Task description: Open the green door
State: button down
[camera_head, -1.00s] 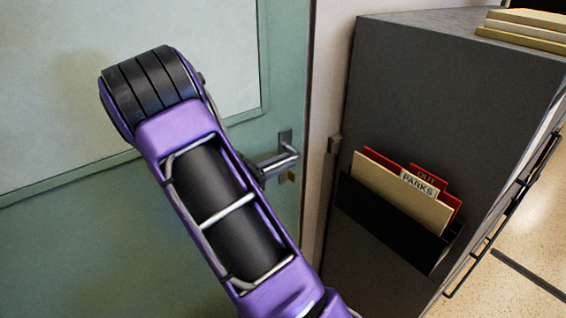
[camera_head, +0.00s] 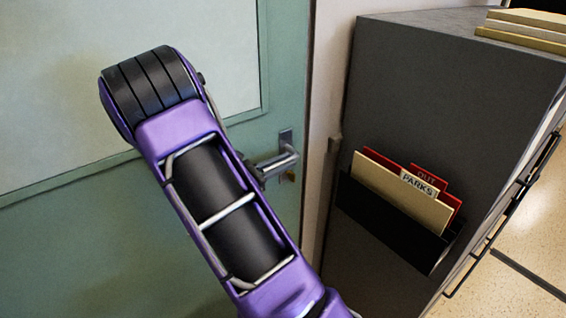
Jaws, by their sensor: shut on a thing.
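The green door (camera_head: 90,230) fills the left of the head view, with a large pale panel in its upper part. It looks closed against its frame. Its metal lever handle (camera_head: 282,161) sits near the door's right edge, with a small brass-coloured lock below it. My purple arm crosses in front of the door. Only a small dark part of my gripper (camera_head: 259,174) shows past the arm, at the left end of the lever. It is shut on the handle there. The fingers are mostly hidden behind the arm.
A dark grey cabinet (camera_head: 430,90) stands close to the right of the door frame. A black holder (camera_head: 390,222) on its side carries red and tan folders (camera_head: 400,192). Yellowish books (camera_head: 525,30) lie on top. Speckled floor (camera_head: 530,220) shows at the far right.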

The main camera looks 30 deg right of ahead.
jog(key=shift+f, duration=0.1)
jog(key=f+h+b, duration=0.1)
jog(key=h+b, duration=0.1)
jog(key=b, duration=0.1)
jog(key=shift+f+t+h+b, duration=0.3)
jog(key=shift+f+h+b, duration=0.05)
jog(key=shift+h, duration=0.05)
jog(key=shift+d+f+h+b, duration=0.15)
jog(key=shift+f+h+b, duration=0.1)
jog(key=shift+h+b, duration=0.5)
jog(key=shift+d+f+h+b, duration=0.25)
jog(key=shift+h+b, duration=0.3)
jog(key=shift+h, duration=0.3)
jog(key=shift+d+f+h+b, duration=0.1)
jog(key=shift+f+h+b, duration=0.15)
jog(key=shift+h+b, duration=0.5)
